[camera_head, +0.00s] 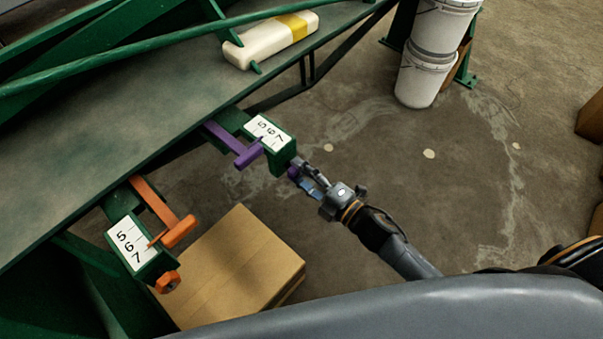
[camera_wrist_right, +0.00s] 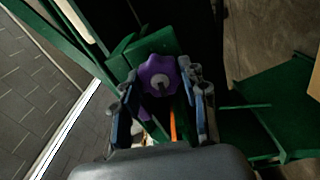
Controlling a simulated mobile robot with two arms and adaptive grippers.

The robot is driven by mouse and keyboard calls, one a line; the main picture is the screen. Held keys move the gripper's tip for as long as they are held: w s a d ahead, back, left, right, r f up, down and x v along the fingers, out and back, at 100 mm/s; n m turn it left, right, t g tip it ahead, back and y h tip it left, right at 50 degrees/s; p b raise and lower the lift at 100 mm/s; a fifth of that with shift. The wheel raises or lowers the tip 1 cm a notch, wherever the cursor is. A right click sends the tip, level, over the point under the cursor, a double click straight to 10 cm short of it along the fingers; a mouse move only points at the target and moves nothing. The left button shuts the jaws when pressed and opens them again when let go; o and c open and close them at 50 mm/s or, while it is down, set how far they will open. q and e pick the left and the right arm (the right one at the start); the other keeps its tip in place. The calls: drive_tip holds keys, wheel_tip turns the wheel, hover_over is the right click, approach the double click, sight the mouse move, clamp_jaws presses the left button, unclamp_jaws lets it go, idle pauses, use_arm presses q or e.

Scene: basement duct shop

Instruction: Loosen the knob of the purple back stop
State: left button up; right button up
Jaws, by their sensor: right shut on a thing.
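The purple back stop (camera_head: 247,154) is a T-shaped bar on a green arm at the edge of the green bench, beside a white scale plate (camera_head: 268,134) marked 5, 6, 7. Its purple lobed knob (camera_wrist_right: 158,73) sits at the end of the green arm and shows between the fingers in the right wrist view. My right gripper (camera_head: 302,176) reaches the end of that arm from the lower right, and its fingers (camera_wrist_right: 161,92) are shut on the knob from both sides. In the head view the knob is mostly hidden. My left gripper is not in view.
An orange back stop (camera_head: 173,225) with its own orange knob (camera_head: 167,282) and scale is at lower left. A cardboard box (camera_head: 240,265) stands on the floor below. White buckets (camera_head: 425,75) are stacked at upper right. A cream block with a yellow band (camera_head: 270,38) lies on the bench.

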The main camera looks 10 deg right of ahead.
drive_tip(key=n+b, duration=0.1)
drive_tip(key=n, duration=0.4)
drive_tip(key=shift+n+b, duration=0.4)
idle(0.4)
drive_tip(key=o, duration=1.1)
drive_tip(key=shift+o, duration=0.2)
drive_tip(key=v, duration=1.2)
